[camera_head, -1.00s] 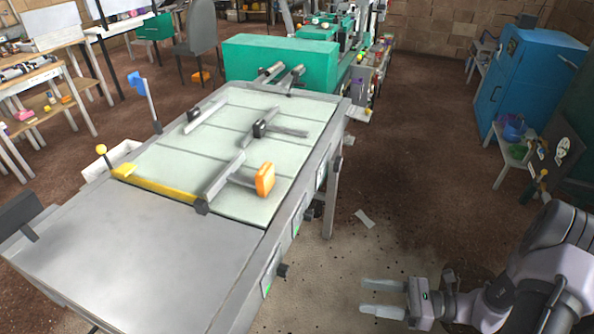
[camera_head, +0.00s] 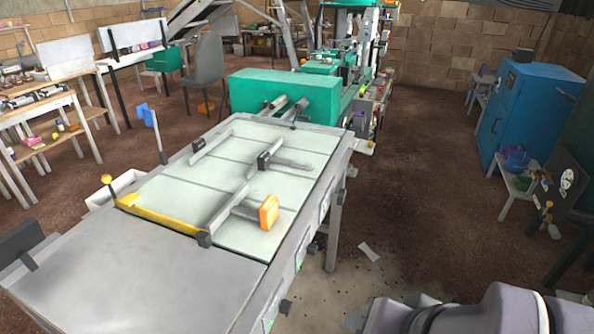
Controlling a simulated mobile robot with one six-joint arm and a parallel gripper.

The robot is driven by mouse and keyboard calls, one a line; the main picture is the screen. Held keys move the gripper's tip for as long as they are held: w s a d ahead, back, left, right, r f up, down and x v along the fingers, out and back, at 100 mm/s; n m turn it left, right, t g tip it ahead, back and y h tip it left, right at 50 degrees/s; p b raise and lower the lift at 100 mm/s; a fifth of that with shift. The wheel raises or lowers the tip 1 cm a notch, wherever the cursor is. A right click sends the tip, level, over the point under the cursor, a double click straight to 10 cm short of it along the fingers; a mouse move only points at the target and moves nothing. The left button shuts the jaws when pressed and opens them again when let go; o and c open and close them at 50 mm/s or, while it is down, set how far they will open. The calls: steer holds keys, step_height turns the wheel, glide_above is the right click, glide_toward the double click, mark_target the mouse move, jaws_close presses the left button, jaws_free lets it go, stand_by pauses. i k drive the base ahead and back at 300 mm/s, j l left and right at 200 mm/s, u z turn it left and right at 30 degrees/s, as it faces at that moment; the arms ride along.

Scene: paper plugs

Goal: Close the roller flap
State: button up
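The long grey machine table (camera_head: 130,270) runs from the lower left toward the back. Its far part has a pale green slatted surface (camera_head: 190,188) with grey bars, black clamps and an orange block (camera_head: 269,212). A yellow bar (camera_head: 160,218) with a round yellow knob (camera_head: 107,179) crosses the near edge of the slats. I cannot tell for certain which part is the roller flap. My gripper (camera_head: 356,318) shows only in part at the bottom edge, right of the table and apart from it. Its fingers are too cut off to judge.
A green machine housing (camera_head: 285,93) stands at the table's far end. A blue cabinet (camera_head: 528,112) and a small side table (camera_head: 515,175) stand on the right. The brown floor between is mostly open, with one pale scrap (camera_head: 369,252). Workbenches and a grey chair (camera_head: 207,65) stand at the left.

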mark_target(356, 144)
steer(key=i+l, duration=0.15)
steer(key=i, duration=0.4)
steer(key=i+l, duration=0.2)
steer(key=i, duration=0.35)
steer(key=i+l, duration=0.15)
steer(key=i, duration=0.45)
steer(key=i+l, duration=0.2)
steer(key=i, duration=0.35)
steer(key=z, duration=0.05)
